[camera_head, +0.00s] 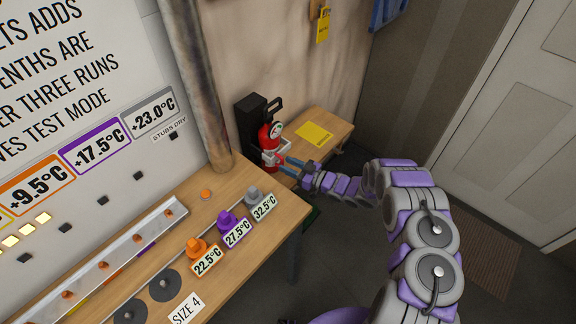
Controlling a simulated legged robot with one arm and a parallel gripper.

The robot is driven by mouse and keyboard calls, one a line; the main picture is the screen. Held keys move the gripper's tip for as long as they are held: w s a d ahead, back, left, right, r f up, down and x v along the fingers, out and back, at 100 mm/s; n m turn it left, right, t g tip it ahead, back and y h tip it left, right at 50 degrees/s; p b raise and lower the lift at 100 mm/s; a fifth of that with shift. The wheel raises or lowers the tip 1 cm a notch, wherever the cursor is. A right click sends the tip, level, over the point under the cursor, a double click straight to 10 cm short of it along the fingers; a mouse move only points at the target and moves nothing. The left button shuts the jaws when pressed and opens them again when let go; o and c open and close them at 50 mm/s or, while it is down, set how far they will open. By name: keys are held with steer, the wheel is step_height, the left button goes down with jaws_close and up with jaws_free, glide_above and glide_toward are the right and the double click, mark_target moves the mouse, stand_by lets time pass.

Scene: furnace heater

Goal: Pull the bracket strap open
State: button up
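A small red fire extinguisher (264,134) with a round gauge on top stands against a black bracket (246,118) on the wooden surface by the wall. A pale band (269,157) crosses the front of the extinguisher low down and looks like the bracket strap; its clasp is too small to make out. My gripper (283,164) comes in from the right with blue fingers pointing at this band. The fingertips are at or very near its right end. I cannot tell whether they touch it or hold it.
A yellow sheet (315,134) lies right of the extinguisher. A rusty vertical pipe (197,85) stands left of it. The nearer wooden bench (289,207) carries orange, purple and grey knobs with temperature labels. A white door (510,115) is at right, with open floor before it.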

steer(key=shift+w+a, duration=0.2)
steer(key=shift+a, duration=0.15)
steer(key=shift+d, duration=0.1)
steer(key=shift+r, duration=0.1)
jaws_close()
stand_by(0.4)
